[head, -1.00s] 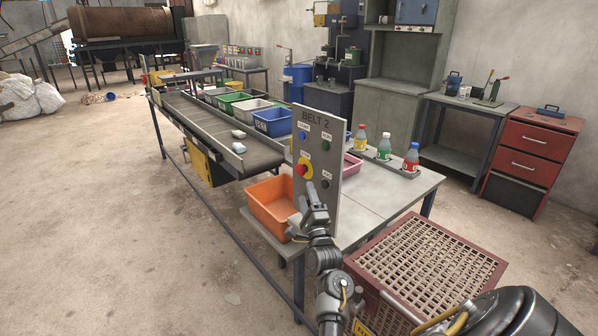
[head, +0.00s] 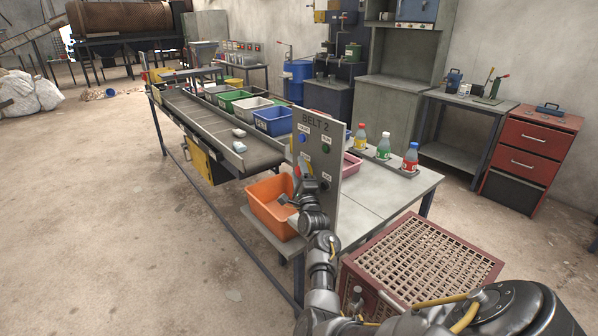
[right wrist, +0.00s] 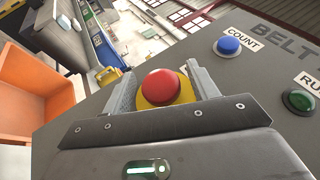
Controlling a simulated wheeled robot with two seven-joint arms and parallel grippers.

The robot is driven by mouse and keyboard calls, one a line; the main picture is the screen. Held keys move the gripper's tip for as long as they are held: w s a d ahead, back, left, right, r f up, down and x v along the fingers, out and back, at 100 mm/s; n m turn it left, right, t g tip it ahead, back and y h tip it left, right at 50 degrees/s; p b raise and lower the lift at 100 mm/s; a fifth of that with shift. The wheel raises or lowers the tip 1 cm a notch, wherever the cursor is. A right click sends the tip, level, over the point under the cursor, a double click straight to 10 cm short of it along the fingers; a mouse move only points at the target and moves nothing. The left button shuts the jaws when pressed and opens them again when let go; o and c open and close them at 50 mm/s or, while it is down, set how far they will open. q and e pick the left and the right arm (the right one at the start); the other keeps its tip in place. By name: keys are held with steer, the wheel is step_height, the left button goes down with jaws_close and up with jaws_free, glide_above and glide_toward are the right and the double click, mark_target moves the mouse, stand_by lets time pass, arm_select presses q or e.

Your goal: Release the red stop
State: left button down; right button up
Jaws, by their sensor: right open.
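The red stop (right wrist: 161,86) is a round red mushroom button on a yellow collar, mounted on the grey BELT 2 panel (head: 330,165). In the right wrist view it shows between the two fingers of my open right gripper (right wrist: 162,82), one finger on each side. I cannot tell whether the fingers touch it. In the head view my right gripper (head: 302,182) is up at the panel's face and mostly hides the stop. My left gripper is not in view.
A blue COUNT button (right wrist: 229,45) and a green RUN button (right wrist: 298,100) sit on the same panel. An orange bin (head: 262,208) stands just left of the panel. A red slatted crate (head: 420,255) stands at the lower right. Bottles stand on the table behind.

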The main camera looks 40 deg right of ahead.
jaws_close()
steer(key=shift+a, duration=0.5)
steer(key=shift+c, duration=1.5)
jaws_free()
steer(key=shift+f, duration=0.1)
steer(key=o, duration=0.3)
steer(key=shift+a, duration=0.15)
steer(key=shift+s, duration=0.1)
